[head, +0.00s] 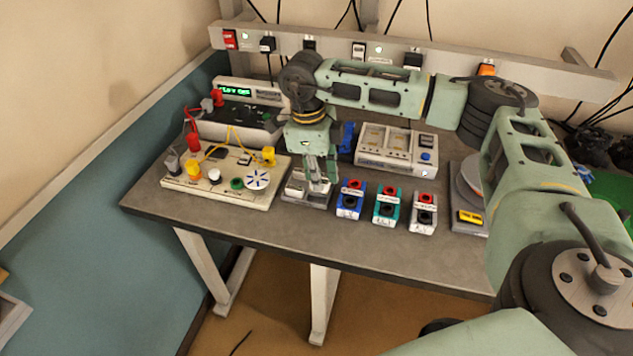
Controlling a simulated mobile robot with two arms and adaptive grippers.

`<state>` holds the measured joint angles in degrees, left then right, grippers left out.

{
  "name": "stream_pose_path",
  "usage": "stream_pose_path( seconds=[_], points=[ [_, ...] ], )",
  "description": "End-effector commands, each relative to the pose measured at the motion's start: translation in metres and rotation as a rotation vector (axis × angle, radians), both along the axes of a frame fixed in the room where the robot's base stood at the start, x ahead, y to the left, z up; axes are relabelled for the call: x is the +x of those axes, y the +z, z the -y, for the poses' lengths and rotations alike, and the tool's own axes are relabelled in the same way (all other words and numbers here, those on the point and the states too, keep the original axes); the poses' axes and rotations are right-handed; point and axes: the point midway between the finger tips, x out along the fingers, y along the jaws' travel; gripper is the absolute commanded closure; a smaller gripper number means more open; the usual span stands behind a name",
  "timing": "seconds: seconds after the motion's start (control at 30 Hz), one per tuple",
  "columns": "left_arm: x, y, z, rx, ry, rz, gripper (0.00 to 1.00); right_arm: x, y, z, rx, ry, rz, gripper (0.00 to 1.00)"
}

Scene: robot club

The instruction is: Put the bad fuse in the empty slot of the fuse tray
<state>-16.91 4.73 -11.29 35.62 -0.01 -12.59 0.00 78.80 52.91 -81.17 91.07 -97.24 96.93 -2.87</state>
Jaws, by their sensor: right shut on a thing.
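The fuse tray (304,200) is a small grey tray with pale parts, near the front edge of the workbench. My right gripper (322,184) points down over the tray's right part. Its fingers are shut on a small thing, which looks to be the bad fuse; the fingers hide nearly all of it. I cannot tell whether the fuse touches the tray. The empty slot cannot be made out behind the fingers. My left gripper is not in view.
A cream circuit board (220,180) with wires lies left of the tray. A blue block (351,200), a teal block (388,206) and a white block (423,212) stand to the right. A meter box (397,150) and a green-display unit (238,110) stand behind.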

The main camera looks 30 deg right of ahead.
Motion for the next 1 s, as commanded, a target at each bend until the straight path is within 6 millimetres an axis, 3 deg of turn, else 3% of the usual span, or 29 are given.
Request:
stream_pose_path(
  seconds=[0.23, 0.5, 0.9, 0.93, 1.0],
  points=[
    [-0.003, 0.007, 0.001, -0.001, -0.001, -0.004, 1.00, 0.013, -0.012, 0.001, 0.000, 0.001, -0.002, 1.00],
    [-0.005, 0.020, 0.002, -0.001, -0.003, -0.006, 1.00, 0.012, -0.046, 0.001, -0.001, 0.000, -0.002, 1.00],
    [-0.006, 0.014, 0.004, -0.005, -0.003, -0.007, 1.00, 0.012, -0.053, 0.001, 0.000, 0.000, 0.000, 1.00],
    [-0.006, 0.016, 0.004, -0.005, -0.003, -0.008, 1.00, 0.013, -0.052, 0.001, 0.000, 0.000, 0.000, 0.82],
    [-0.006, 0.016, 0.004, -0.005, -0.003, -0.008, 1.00, 0.013, -0.051, 0.001, 0.000, 0.000, 0.000, 0.76]
  ],
)
